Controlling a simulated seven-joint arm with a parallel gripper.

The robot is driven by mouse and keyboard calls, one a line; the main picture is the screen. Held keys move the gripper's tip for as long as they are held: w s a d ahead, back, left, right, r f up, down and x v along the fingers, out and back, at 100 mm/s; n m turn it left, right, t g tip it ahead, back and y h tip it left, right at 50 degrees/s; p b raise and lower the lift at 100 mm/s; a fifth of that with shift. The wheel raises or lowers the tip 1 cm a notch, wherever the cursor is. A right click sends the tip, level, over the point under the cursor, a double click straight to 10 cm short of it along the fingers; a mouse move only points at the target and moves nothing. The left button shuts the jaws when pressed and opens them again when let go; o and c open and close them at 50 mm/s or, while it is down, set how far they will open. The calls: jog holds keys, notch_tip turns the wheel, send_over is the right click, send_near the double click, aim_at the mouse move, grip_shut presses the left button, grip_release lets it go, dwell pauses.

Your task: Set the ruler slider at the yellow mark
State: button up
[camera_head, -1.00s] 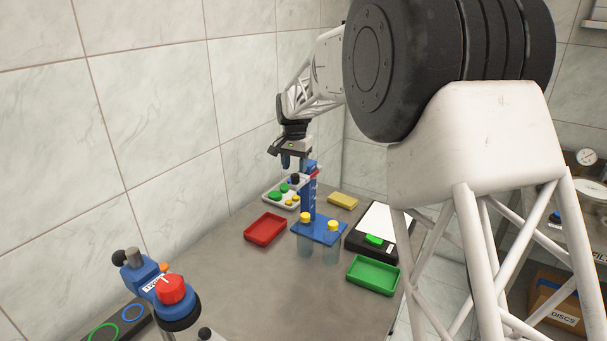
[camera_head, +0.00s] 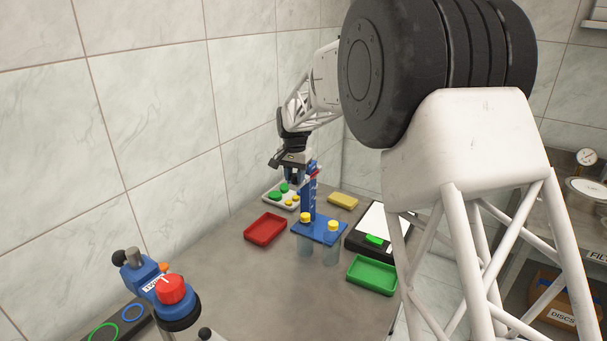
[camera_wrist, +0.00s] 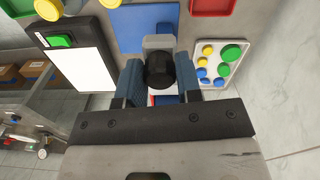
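The ruler is a blue upright post (camera_head: 308,203) on a blue base plate, with small light marks on its face. A red part (camera_head: 314,170) shows near its top. I cannot make out a yellow mark on it. The slider's black knob (camera_wrist: 160,70) lies between my gripper's two blue fingers in the wrist view, with a grey piece (camera_wrist: 158,42) beyond it. My gripper (camera_head: 294,176) is at the upper left of the post. The fingers stand on either side of the knob and look open; I cannot tell whether they touch it.
A white tray with green, yellow and blue caps (camera_wrist: 220,62) lies beside the ruler. A red tray (camera_head: 265,229), a green tray (camera_head: 373,275), a yellow block (camera_head: 343,201) and a black-and-white panel with a green button (camera_head: 375,240) stand around.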

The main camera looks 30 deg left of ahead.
jog(key=c, duration=0.3)
jog(key=shift+c, duration=0.2)
jog(key=shift+f, duration=0.15)
notch_tip(320, 180, down, 10)
jog(key=shift+f, duration=0.25)
dwell(2.1)
jog(key=shift+a, duration=0.1)
jog(key=o, duration=0.7)
jog(key=shift+r, duration=3.95)
